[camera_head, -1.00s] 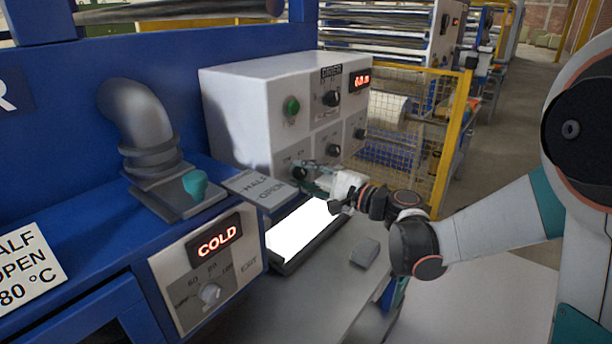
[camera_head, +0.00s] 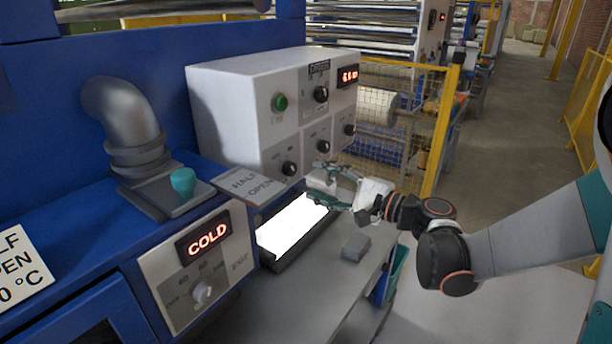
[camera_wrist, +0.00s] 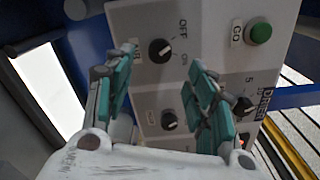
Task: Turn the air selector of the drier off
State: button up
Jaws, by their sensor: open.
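The drier's light grey control box (camera_head: 240,125) carries a row of dark knobs low on its front. The lower-left knob (camera_head: 289,168) also shows in the wrist view (camera_wrist: 158,50), turned on its side, beside an OFF marking. Its white pointer seems to lean towards OFF, but I cannot tell exactly. In the wrist view my fingers (camera_wrist: 160,68) stand either side below the knob.
A second lower knob (camera_wrist: 169,120), an upper knob (camera_wrist: 243,105) and a green GO button (camera_wrist: 258,33) are close by. A yellow mesh fence (camera_head: 438,130) stands right.

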jog(key=shift+v, duration=1.9)
